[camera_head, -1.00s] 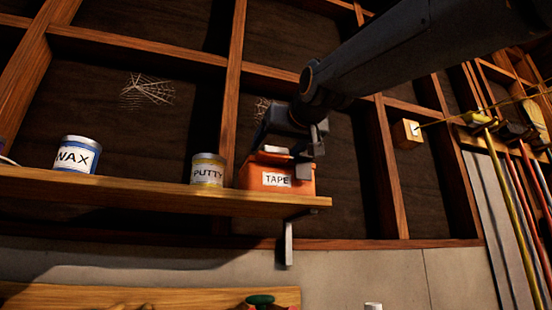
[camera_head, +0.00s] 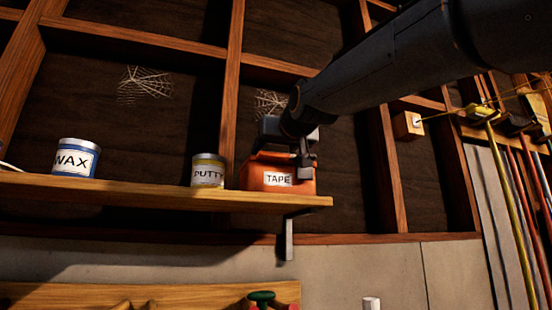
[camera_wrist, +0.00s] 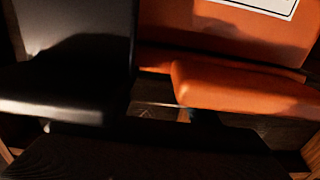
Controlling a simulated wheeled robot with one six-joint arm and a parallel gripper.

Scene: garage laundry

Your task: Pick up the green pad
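I cannot make out a green pad in either view. My gripper (camera_head: 300,165) is at the right end of an orange box (camera_head: 252,181) labelled TAPE, which stands on the wooden shelf. One grey finger shows in front of the box's upper right side; the other is hidden. In the wrist view, a dark block at left and an orange-lit block at right look like my fingers (camera_wrist: 157,95), with a gap and nothing visible held between them. The orange box (camera_wrist: 225,35) fills the upper part there. Its inside is hidden.
The shelf (camera_head: 130,189) also bears a WAX can (camera_head: 75,158) and a PUTTY can (camera_head: 208,171), just left of the box. Wall studs and a small wooden block (camera_head: 407,125) are at right. A green knob (camera_head: 261,297) shows below.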

